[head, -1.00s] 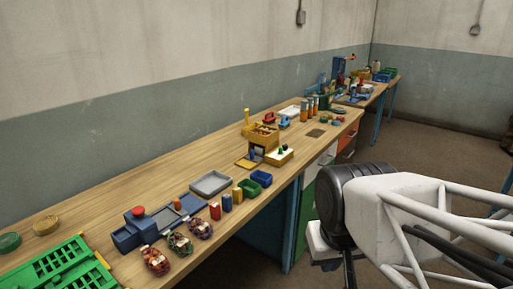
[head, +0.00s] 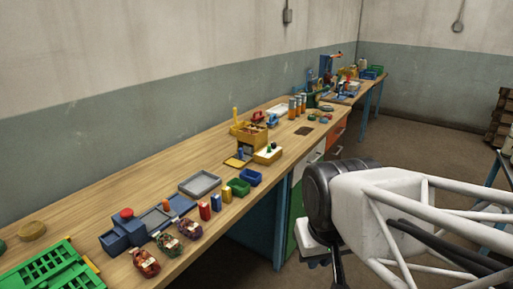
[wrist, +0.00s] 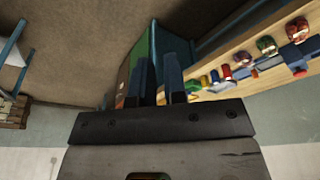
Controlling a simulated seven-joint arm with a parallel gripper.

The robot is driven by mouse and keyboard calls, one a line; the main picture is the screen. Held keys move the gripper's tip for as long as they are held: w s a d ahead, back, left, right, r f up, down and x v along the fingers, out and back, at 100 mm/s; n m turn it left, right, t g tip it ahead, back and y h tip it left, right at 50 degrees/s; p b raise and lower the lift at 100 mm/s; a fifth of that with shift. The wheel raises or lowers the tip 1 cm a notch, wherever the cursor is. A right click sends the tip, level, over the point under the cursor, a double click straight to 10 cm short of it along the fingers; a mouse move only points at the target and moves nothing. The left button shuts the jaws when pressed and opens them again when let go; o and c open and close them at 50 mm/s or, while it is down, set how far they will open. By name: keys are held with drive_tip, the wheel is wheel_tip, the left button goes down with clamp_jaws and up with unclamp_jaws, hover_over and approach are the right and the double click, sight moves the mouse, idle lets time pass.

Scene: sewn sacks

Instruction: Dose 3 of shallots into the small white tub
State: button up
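Three small net sacks lie at the bench's near front edge: a red-brown one (head: 145,263), a green-and-red one (head: 168,243) and a purple one (head: 190,229). Each has a pale tag, too small to read, so I cannot tell which holds shallots. I cannot pick out a small white tub for certain. My gripper (head: 322,258) hangs off the bench's front side, far from the sacks. In the wrist view its two dark fingers (wrist: 160,82) stand apart with nothing between them. The sacks also show at the upper right there.
The wooden bench (head: 150,188) runs along the wall. It carries a blue device with a red knob (head: 127,214), a grey tray (head: 200,184), green (head: 238,187) and blue (head: 251,177) bins, a yellow stand (head: 249,132) and a green crate (head: 47,270). Floor beside the bench is open.

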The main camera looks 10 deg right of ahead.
drive_tip(key=o, duration=0.5)
drive_tip(key=shift+w+r, duration=0.2)
drive_tip(key=shift+w, duration=0.2)
drive_tip(key=shift+o, duration=0.6)
drive_tip(key=w+r, duration=0.3)
drive_tip(key=w, duration=0.6)
drive_tip(key=w+d+r+m, duration=0.1)
drive_tip(key=w+r, duration=0.1)
drive_tip(key=w, duration=0.7)
drive_tip(key=shift+w+d+r, duration=0.2)
drive_tip(key=shift+r, duration=0.2)
drive_tip(key=m+t+h, duration=0.1)
drive_tip(key=m+t, duration=0.1)
drive_tip(key=m, duration=0.1)
hover_over(269, 146)
drive_tip(key=s, duration=0.2)
wheel_tip(269, 146, down, 17)
drive_tip(key=shift+s+a, duration=0.1)
drive_tip(key=shift+a, duration=0.25)
drive_tip(key=shift+f, duration=0.1)
drive_tip(key=shift+x, duration=3.75)
drive_tip(key=shift+s+d, duration=0.1)
